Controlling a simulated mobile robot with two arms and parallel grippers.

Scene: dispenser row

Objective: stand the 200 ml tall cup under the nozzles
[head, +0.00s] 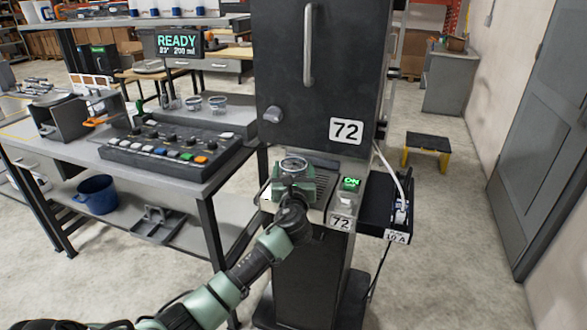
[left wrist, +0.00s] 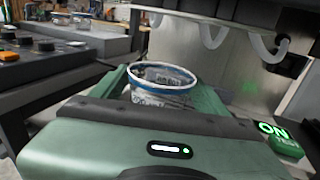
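The clear cup with a blue rim (left wrist: 162,84) is upright between the green fingers of my left gripper (head: 294,170). The fingers look closed against its sides. The cup's rim also shows in the head view (head: 293,164), in front of the black machine (head: 300,75). White curved nozzles (left wrist: 213,32) hang from the machine above, behind and to the right of the cup in the left wrist view. The cup's base is hidden, so I cannot tell whether it touches the ledge. My right gripper is not in view.
A green ON panel (head: 351,183) sits right of the cup on the machine's ledge. The bench at left holds a button console (head: 172,150), clear cups (head: 217,102) and a READY 200 ml display (head: 178,42). A black side tray (head: 383,205) is at right.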

